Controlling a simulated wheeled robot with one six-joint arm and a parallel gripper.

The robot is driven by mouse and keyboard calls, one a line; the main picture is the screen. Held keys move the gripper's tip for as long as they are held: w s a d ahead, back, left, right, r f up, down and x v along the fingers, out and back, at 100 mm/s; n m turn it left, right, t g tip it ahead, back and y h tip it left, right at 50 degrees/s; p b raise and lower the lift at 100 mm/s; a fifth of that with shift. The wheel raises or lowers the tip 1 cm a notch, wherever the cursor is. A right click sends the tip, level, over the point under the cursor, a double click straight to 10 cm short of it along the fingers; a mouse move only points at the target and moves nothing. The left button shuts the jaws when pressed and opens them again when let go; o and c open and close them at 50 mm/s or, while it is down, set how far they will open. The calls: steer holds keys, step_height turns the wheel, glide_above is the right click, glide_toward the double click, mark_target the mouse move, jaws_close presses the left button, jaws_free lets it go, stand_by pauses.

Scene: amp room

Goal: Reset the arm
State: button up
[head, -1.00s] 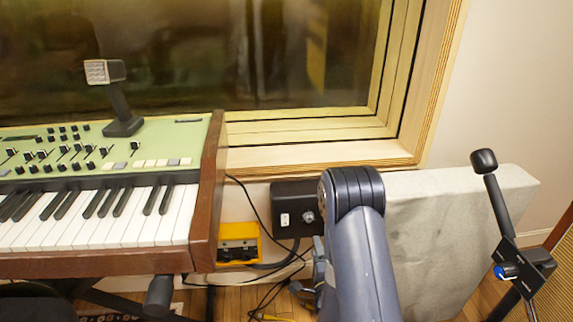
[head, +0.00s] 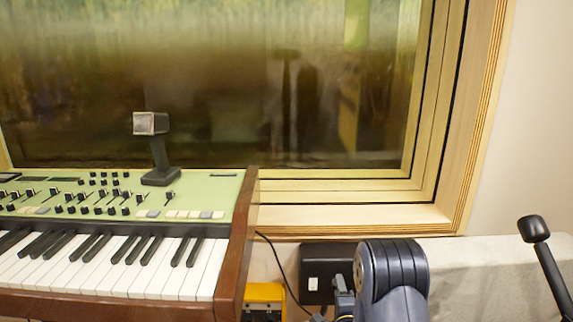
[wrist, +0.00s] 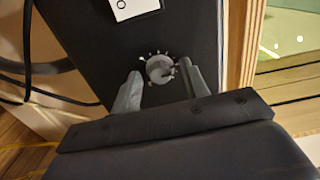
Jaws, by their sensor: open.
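My gripper (wrist: 160,86) is open. In the wrist view its two grey fingers stand one on each side of a round grey knob (wrist: 160,69) with a ring of marks. The knob is on the face of a black box (wrist: 85,45). I cannot tell whether the fingers touch it. In the head view the box (head: 318,258) is below the window frame, and my gripper (head: 343,292) shows partly in front of its right side. My dark blue arm link hides the rest of the gripper.
A green keyboard (head: 110,195) with wooden ends is at the left, bearing a microphone-like device (head: 160,178). A yellow pedal (head: 263,293) and a black cable (head: 280,262) lie between it and the box. A grey panel (head: 480,270) and a black stand (head: 552,270) are at the right.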

steer(key=shift+s, duration=0.15)
steer(key=s+p, duration=0.3)
steer(key=s, duration=0.7)
steer(key=w+n+b, duration=0.3)
steer(key=w+n, duration=0.7)
steer(key=n, duration=1.3)
stand_by(0.9)
steer(key=shift+w, duration=0.1)
